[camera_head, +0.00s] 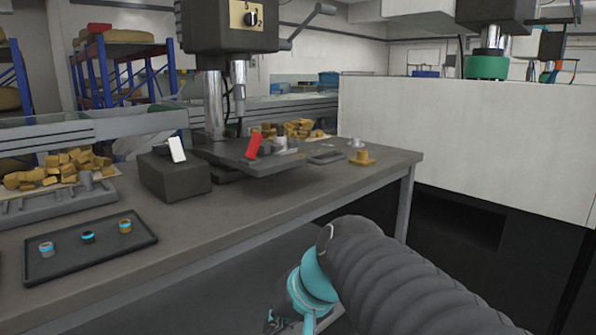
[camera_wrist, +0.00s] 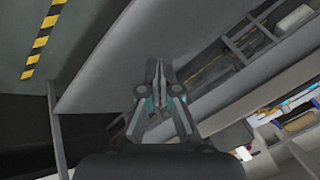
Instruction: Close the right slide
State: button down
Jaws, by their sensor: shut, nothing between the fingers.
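My gripper (camera_wrist: 158,68) is in the middle of the wrist view, its fingers shut with nothing between them. Its tips are in front of a plain grey panel (camera_wrist: 105,55) and beside a grey frame with open compartments at the upper right. I cannot tell whether the tips touch the panel. Nothing is clearly recognisable as the right slide; I cannot tell whether one of these parts is it. In the head view my gripper (camera_head: 290,322) is at the bottom edge, low in front of the workbench and partly cut off.
The workbench (camera_head: 225,228) carries a black tray (camera_head: 60,262) with small cylinders, a dark block (camera_head: 173,180) and a drill press (camera_head: 230,25). A large white-sided cabinet (camera_head: 460,140) stands at the right. A yellow-black striped strip (camera_wrist: 42,40) shows at the wrist view's upper left.

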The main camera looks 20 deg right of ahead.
jog(key=w+d+r+m+t+y+b, duration=0.2)
jog(key=w+d+r+m, duration=0.15)
jog(key=w, duration=0.45)
jog(key=m+t+y+b, duration=0.1)
jog(key=m+t+b, duration=0.2)
jog(key=m+t, duration=0.45)
send_near(302, 161)
jog(key=shift+n+t, duration=0.6)
jog(key=shift+t, duration=0.25)
jog(key=p+x, duration=0.1)
jog(key=x, duration=0.2)
jog(key=f+x, duration=0.1)
jog(key=x, duration=0.2)
jog(key=shift+w+a+f+p, duration=0.1)
jog(key=shift+a+f+p, duration=0.05)
jog(key=shift+a+p, duration=0.15)
jog(key=shift+w, duration=0.4)
jog(key=shift+a, duration=0.1)
jog(key=x, duration=1.6)
jog(key=shift+w+f+b, duration=0.15)
jog(key=shift+w+b, duration=0.15)
jog(key=shift+b, duration=0.1)
